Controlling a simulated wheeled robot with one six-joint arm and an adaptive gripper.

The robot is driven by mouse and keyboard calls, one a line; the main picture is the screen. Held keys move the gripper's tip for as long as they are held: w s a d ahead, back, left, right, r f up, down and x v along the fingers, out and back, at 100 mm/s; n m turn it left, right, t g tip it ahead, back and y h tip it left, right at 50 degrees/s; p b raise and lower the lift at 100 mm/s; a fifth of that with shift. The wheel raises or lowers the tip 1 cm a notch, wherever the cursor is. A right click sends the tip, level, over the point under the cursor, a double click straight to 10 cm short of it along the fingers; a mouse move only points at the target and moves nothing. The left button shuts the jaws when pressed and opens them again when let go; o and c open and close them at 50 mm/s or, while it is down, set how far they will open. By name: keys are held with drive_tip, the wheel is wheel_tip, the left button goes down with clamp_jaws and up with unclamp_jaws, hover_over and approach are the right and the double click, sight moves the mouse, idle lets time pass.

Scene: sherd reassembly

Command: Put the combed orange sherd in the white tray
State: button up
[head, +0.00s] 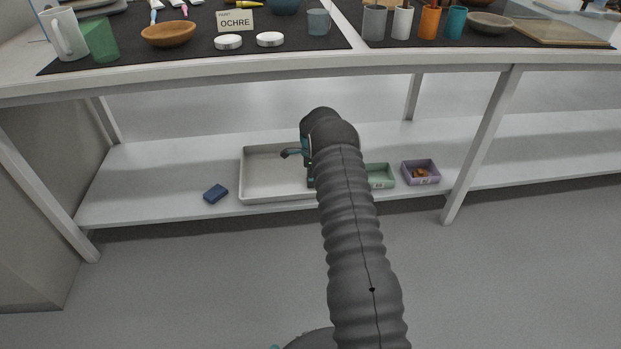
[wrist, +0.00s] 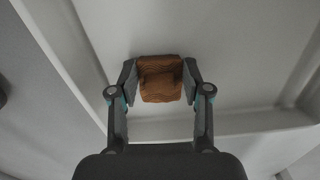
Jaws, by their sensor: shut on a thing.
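The combed orange sherd (wrist: 160,80) shows in the wrist view, a brown-orange piece with ridged lines, between my gripper's fingertips. My gripper (wrist: 159,82) is shut on it, one finger at each side. Behind the sherd in that view is the pale floor of the white tray (wrist: 255,60). In the head view the white tray (head: 262,147) stands on the lower shelf. My gripper (head: 291,153) is over the tray's right part there, largely hidden by my arm. The sherd cannot be made out in the head view. I cannot tell whether the sherd touches the tray floor.
A green box (head: 381,184) and a purple box (head: 436,178) with orange-brown pieces stand right of the tray. A dark blue block (head: 215,193) lies left of it. The tabletop (head: 190,75) overhangs the shelf, with a leg (head: 480,150) at the right.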

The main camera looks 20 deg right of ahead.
drive_tip(key=shift+f, duration=0.15)
drive_tip(key=o, duration=1.2)
drive_tip(key=shift+c, duration=0.2)
drive_tip(key=shift+r+p, duration=0.4)
drive_tip(key=shift+r, duration=3.6)
